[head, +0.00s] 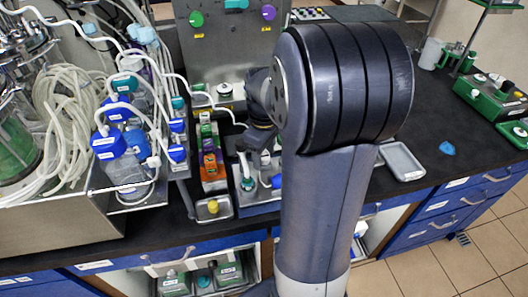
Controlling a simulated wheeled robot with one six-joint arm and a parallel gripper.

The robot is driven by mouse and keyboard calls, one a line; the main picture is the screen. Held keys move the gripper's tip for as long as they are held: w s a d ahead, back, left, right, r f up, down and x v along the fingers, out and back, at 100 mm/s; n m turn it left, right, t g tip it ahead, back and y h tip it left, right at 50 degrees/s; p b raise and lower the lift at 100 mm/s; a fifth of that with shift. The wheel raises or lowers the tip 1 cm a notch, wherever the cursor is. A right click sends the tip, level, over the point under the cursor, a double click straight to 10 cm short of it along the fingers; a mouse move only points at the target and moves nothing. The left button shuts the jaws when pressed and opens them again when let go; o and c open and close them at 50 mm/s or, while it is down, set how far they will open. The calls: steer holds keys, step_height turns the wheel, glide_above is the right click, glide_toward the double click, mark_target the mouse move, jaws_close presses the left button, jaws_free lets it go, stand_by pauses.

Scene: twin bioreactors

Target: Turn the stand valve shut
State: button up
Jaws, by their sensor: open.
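My arm fills the middle of the head view and hides much of the bench behind it. My gripper (255,142) is dark and partly hidden by the arm; it points down over the small metal stand (257,209) on the black bench. The gripper is open, with no object visibly held. I cannot pick out the stand valve for certain; the parts around the gripper are small and crowded. A bottle with a teal cap (248,184) stands in the metal stand, just below the gripper.
A grey panel (224,55) with green, teal and purple knobs rises behind. Bottles with blue caps (109,144) and loose pale tubing (70,125) crowd the left. An orange device (210,165) stands left of the gripper. A grey tray (402,162) lies right of my arm.

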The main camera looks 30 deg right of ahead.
steer(key=c, duration=1)
steer(key=shift+r, duration=0.1)
steer(key=m+p, duration=0.1)
steer(key=m, duration=0.3)
steer(key=shift+m, duration=0.3)
steer(key=m+p, duration=0.1)
steer(key=m, duration=0.3)
steer(key=m+p, duration=0.1)
steer(key=m, duration=0.4)
steer(key=shift+m+p, duration=0.35)
steer(key=shift+m, duration=1.85)
